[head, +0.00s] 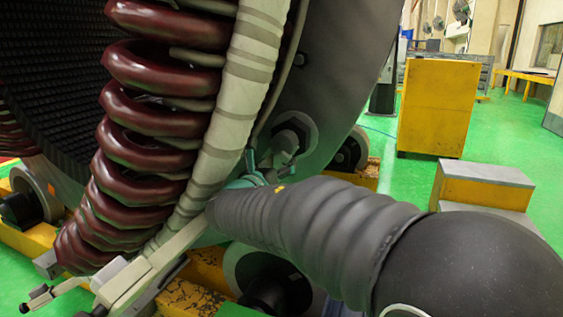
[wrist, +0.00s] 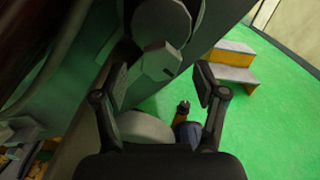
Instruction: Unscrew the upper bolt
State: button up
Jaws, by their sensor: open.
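A grey bolt (wrist: 160,62) with a faceted head stands out from the dark stator side, ahead of my gripper in the wrist view. A round grey part (wrist: 162,20) sits behind it. In the head view a grey bolt-like piece (head: 291,136) shows on the dark disc, just beyond the end of my arm. My gripper (wrist: 162,76) is open and empty, one finger on each side of the bolt's line. The bolt head appears slightly beyond the fingertips; whether it touches them I cannot tell. My arm hides most of the gripper in the head view.
Dark red coils (head: 150,110) and a pale wrapped ring (head: 240,90) run along the stator at left. Yellow roller supports (head: 190,295) stand below. A yellow cabinet (head: 437,105) and yellow-grey steps (head: 482,185) stand at right on open green floor (head: 530,130).

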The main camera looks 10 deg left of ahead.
jog(key=s+a, duration=0.1)
jog(key=s, duration=0.7)
jog(key=shift+s, duration=0.2)
jog(key=shift+a, duration=0.1)
